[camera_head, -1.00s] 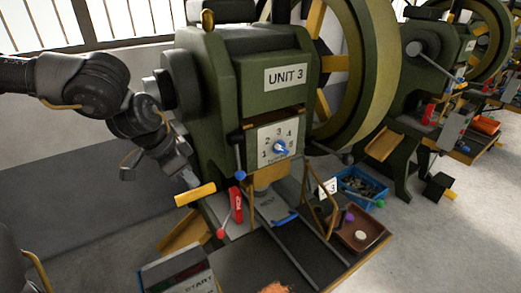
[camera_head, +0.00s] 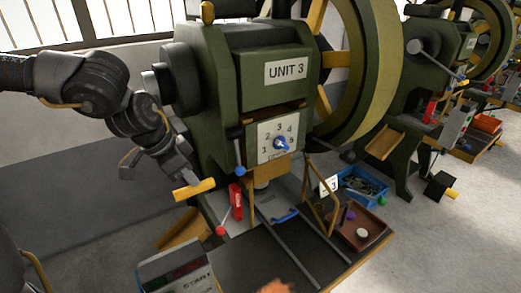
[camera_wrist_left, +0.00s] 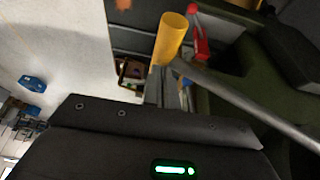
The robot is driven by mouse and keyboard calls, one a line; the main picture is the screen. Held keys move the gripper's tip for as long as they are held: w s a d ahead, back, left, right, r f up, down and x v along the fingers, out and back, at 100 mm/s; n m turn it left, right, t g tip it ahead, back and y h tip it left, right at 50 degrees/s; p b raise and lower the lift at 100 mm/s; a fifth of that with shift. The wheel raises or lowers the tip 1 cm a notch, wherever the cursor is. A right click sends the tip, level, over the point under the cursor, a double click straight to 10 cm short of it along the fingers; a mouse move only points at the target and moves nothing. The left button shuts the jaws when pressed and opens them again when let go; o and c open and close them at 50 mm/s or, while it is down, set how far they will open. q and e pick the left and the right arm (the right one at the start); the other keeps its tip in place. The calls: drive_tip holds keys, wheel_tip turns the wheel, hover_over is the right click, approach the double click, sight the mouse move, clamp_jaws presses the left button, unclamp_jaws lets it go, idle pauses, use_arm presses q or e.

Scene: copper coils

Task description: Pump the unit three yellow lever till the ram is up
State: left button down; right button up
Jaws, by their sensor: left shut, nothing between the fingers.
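The green press marked UNIT 3 (camera_head: 286,70) fills the middle of the head view. Its yellow lever grip (camera_head: 194,189) sticks out at the press's lower left; it also shows in the left wrist view (camera_wrist_left: 169,38), on a grey rod. My left gripper (camera_head: 187,178) is shut and empty, right at the grip; whether they touch I cannot tell. My right gripper is not in view.
A red-ball lever (camera_head: 221,231) and red part (camera_head: 236,200) stand just right of the grip. A control box (camera_head: 178,272) is in front. A blue bin (camera_head: 362,187) and brown tray (camera_head: 362,232) lie to the right. Floor at the left is clear.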

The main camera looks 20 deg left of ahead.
use_arm(q)
drive_tip(key=shift+f+b, duration=0.3)
drive_tip(key=shift+f, duration=0.4)
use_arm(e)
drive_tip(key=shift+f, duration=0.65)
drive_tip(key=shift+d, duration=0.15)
